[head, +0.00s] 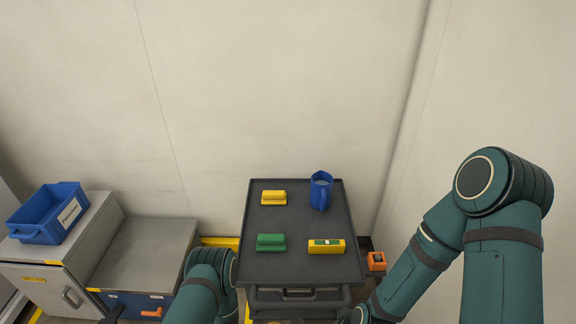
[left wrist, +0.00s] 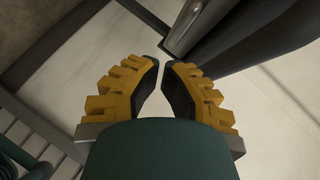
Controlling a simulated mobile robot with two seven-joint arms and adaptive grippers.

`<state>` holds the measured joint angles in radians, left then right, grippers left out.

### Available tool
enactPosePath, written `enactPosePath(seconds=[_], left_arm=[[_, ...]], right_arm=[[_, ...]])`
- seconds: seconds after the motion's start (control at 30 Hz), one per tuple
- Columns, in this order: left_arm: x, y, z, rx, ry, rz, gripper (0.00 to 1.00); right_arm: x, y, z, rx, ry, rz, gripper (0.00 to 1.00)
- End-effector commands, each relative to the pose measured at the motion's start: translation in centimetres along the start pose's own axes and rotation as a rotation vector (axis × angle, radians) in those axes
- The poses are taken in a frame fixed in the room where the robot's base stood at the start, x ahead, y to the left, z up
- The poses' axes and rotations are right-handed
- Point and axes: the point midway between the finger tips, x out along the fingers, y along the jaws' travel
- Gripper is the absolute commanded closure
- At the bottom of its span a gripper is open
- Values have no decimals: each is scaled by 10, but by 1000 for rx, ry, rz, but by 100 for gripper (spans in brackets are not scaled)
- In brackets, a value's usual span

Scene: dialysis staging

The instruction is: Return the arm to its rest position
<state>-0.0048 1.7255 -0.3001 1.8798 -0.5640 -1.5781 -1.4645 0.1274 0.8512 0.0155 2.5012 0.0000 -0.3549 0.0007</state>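My left gripper (left wrist: 162,65) shows in the left wrist view, with yellow ribbed fingers and dark inner pads. Its fingertips are apart, with a narrow gap and nothing between them. In the head view my left arm (head: 207,285) is bent low at the bottom edge, left of the cart; its gripper cannot be made out there. My right arm (head: 440,235) stands bent on the right, its forearm running down toward the bottom edge beside the cart. My right gripper is outside the picture.
A dark cart tray (head: 300,220) holds a blue jug (head: 321,190), yellow blocks (head: 273,198) (head: 326,246) and a green block (head: 271,242). A blue bin (head: 48,213) sits on a grey cabinet (head: 60,250) at left. An orange item (head: 376,261) lies right of the cart.

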Motion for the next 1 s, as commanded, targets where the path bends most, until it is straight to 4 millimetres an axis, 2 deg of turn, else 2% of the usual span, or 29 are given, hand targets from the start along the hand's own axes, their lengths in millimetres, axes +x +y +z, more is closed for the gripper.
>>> enactPosePath(seconds=[0.03,0.1,0.2,0.33,0.5,0.7,0.87,1.0], left_arm=[[-6,-9,14,-137,-82,52,100],[-18,-13,28,-365,-205,131,100],[-45,-18,40,-711,-387,222,100],[-88,-21,35,-1151,-620,303,100],[-136,-25,13,-1568,-858,357,100],[-175,-32,-15,-1879,-1061,387,100],[-201,-38,-36,-2064,-1200,398,100],[-188,-62,-40,-2023,-1148,383,100]], right_arm=[[0,0,0,0,0,0,100],[0,0,0,0,0,0,100],[0,0,0,0,0,0,100],[0,0,0,0,0,0,100],[0,0,0,0,0,0,100],[0,0,0,0,0,0,100],[0,0,0,0,0,0,100],[0,0,0,0,0,0,100]])
